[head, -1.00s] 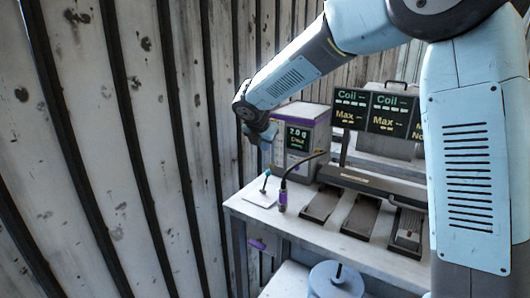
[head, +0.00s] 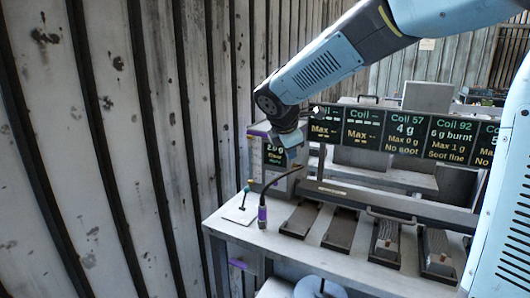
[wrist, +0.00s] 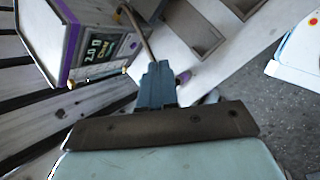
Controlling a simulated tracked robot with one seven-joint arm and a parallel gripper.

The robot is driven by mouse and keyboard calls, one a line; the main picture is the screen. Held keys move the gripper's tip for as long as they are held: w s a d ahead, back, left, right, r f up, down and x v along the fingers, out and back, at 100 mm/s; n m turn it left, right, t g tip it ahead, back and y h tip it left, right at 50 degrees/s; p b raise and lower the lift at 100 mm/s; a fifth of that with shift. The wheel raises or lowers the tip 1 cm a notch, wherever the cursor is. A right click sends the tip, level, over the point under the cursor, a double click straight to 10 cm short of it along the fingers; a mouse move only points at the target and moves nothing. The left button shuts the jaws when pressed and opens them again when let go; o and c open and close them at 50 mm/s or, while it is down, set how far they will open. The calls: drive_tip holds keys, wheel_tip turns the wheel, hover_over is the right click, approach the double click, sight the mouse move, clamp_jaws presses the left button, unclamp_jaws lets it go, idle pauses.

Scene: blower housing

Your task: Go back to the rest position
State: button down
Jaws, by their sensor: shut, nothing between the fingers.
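My gripper (head: 292,158) hangs at the end of my light-blue arm, in front of the upper part of the display box in the head view. In the wrist view my gripper's fingers (wrist: 158,68) are together and hold nothing. They point toward the bench, with the display box to their left. A thin dark cable passes behind the fingertips there. I cannot tell the exact height of the fingers above the bench.
The white bench (head: 335,262) carries the display box (head: 255,160) reading 2.0 g, a purple-handled cabled tool (head: 262,213), a small white pad (head: 240,209) and several dark trays (head: 340,229). Coil screens (head: 405,131) stand behind. A plank wall (head: 110,160) is at left.

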drive_tip(key=s+d+r+m+g, duration=0.1)
drive_tip(key=s+d+r+m, duration=0.2)
drive_tip(key=s+d+m, duration=1)
drive_tip(key=s+d+f+m+y, duration=0.1)
drive_tip(key=s+d+m, duration=0.1)
drive_tip(key=s+m, duration=0.2)
drive_tip(key=s+d+f+m+y, duration=0.1)
drive_tip(key=s+m, duration=0.3)
drive_tip(key=s, duration=0.6)
drive_tip(key=shift+d+f+m, duration=0.4)
drive_tip(key=shift+f, duration=0.2)
drive_tip(key=shift+s, duration=0.1)
